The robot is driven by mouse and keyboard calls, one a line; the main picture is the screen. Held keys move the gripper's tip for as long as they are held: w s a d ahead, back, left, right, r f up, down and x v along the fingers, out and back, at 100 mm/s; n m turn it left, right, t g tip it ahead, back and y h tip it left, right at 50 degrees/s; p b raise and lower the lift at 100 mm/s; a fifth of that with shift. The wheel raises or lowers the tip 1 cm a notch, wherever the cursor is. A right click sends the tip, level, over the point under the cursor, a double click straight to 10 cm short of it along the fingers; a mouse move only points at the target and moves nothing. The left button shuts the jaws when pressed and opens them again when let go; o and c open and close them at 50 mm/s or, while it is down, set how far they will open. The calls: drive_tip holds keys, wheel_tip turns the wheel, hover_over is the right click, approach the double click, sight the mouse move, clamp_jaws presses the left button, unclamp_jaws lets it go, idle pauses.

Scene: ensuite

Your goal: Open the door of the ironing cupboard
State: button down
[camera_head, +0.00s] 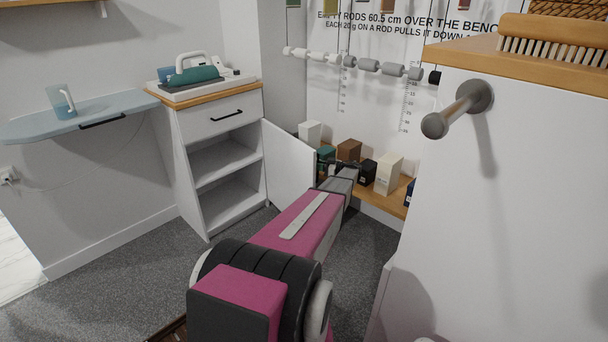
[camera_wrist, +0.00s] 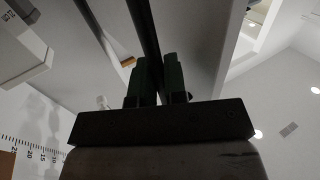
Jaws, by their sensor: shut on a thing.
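The ironing cupboard (camera_head: 216,115) is a white cabinet with a wooden top at the back left. Its door (camera_head: 288,165) stands wide open, hinged on the right side, and two inner shelves show. My gripper (camera_head: 335,168) is at the free edge of the door, on its outer side. In the wrist view my gripper (camera_wrist: 155,82) has its dark green fingers closed around a dark bar, the door handle (camera_wrist: 142,25). The door's pale outer face (camera_wrist: 195,45) shows behind it. In the head view the handle is hidden by the door.
An iron (camera_head: 194,74) sits on the cupboard top. A blue ironing board (camera_head: 75,115) with a jug is at left. A wooden bench (camera_head: 365,192) with several boxes is behind my gripper. A white unit with a peg (camera_head: 455,110) blocks the right. Carpet is clear at front left.

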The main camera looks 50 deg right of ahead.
drive_tip(key=d+n+g+y, duration=0.1)
drive_tip(key=d, duration=0.7)
drive_tip(key=shift+y, duration=0.4)
drive_tip(key=shift+w+a, duration=0.1)
drive_tip(key=shift+w, duration=0.05)
drive_tip(key=c, duration=1.2)
unclamp_jaws()
